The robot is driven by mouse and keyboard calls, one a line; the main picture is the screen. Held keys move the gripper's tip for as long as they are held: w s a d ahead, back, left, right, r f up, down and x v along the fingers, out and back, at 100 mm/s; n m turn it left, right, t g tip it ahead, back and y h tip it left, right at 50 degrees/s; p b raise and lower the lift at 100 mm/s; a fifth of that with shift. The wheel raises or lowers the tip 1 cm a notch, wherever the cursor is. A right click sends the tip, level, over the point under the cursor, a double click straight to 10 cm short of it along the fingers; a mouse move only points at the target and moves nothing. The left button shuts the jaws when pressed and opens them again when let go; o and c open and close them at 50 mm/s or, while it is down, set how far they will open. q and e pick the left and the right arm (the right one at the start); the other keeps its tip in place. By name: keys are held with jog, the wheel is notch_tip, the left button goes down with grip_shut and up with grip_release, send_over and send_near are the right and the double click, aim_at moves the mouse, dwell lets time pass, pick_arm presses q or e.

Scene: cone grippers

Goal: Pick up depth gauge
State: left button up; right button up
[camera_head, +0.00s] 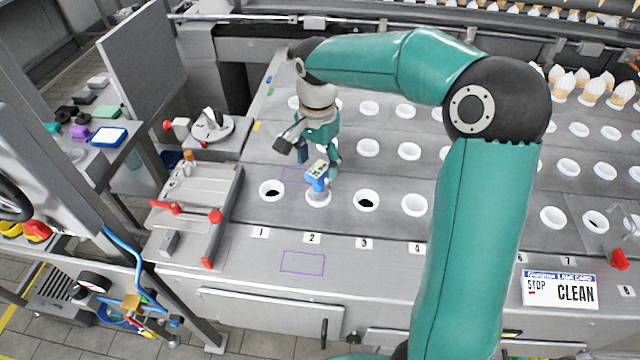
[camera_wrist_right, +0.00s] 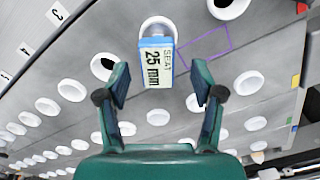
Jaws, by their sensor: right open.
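The depth gauge (camera_head: 318,178) is a blue block with a pale label, standing in the white ring of lane 2 in the head view. In the right wrist view the gauge (camera_wrist_right: 157,64) shows its label, reading "SEAT 25 mm". My right gripper (camera_head: 318,157) is open and empty, just behind and above the gauge in the head view. In the right wrist view its fingers (camera_wrist_right: 160,82) are spread to either side of the gauge's near end, apart from it. The gauge's lower part is hidden in the ring. My left gripper is not in view.
A metal fixture with red handles (camera_head: 190,205) stands at left. A "STOP CLEAN" card (camera_head: 560,290) lies front right.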

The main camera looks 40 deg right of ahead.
aim_at(318, 168)
jog(key=shift+f, duration=1.5)
grip_shut()
